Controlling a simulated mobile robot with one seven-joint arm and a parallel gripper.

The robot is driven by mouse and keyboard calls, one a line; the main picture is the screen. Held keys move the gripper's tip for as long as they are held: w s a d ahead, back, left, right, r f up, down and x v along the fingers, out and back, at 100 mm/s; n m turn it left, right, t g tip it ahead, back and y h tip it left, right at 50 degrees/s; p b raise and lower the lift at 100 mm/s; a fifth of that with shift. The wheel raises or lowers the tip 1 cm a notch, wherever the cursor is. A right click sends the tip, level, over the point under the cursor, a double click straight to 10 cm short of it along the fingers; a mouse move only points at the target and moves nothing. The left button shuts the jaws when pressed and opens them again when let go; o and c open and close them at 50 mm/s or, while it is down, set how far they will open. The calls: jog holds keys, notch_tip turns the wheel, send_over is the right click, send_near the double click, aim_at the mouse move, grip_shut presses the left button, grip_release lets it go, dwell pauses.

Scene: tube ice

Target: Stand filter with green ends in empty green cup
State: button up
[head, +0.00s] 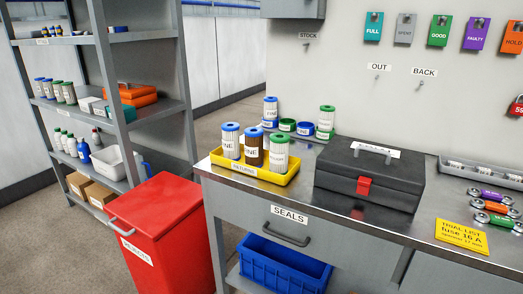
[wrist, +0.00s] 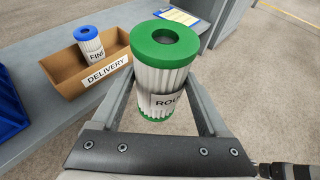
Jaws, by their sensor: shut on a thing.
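My gripper (wrist: 168,112) is shut on a white pleated filter with green ends (wrist: 163,76), seen in the wrist view. The filter's label starts with "ROU" and is partly hidden by a finger. The gripper is not in the head view. In the head view, an empty green cup (head: 287,125) stands at the back of the bench. A filter with blue ends (head: 271,110) stands to its left, and an empty blue cup (head: 305,129) is to its right. Another filter with green ends (head: 326,119) stands at the right of this row.
A yellow returns tray (head: 254,180) with several filters stands in front of the cups. A black toolbox (head: 370,176) is to its right. In the wrist view, a cardboard delivery box (wrist: 88,79) holds a filter with blue ends (wrist: 89,44).

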jog(key=w+a+r+n+t+y, duration=0.1)
jog(key=w+a+r, duration=0.4)
jog(key=r, duration=0.3)
jog(key=w+a+r+n+t, duration=0.2)
jog(key=w+a+r, duration=0.25)
jog(key=r, duration=0.25)
jog(key=w+a+r+n+t+y, duration=0.1)
jog(key=w+a+r, duration=0.3)
jog(key=w+r, duration=0.3)
notch_tip(320, 180, up, 29)
jog(key=a+n+t+p, duration=0.2)
jog(key=p, duration=1.6)
jog(key=shift+w+a+f+y, duration=0.2)
jog(key=shift+w+y, duration=0.2)
jog(key=shift+w, duration=0.05)
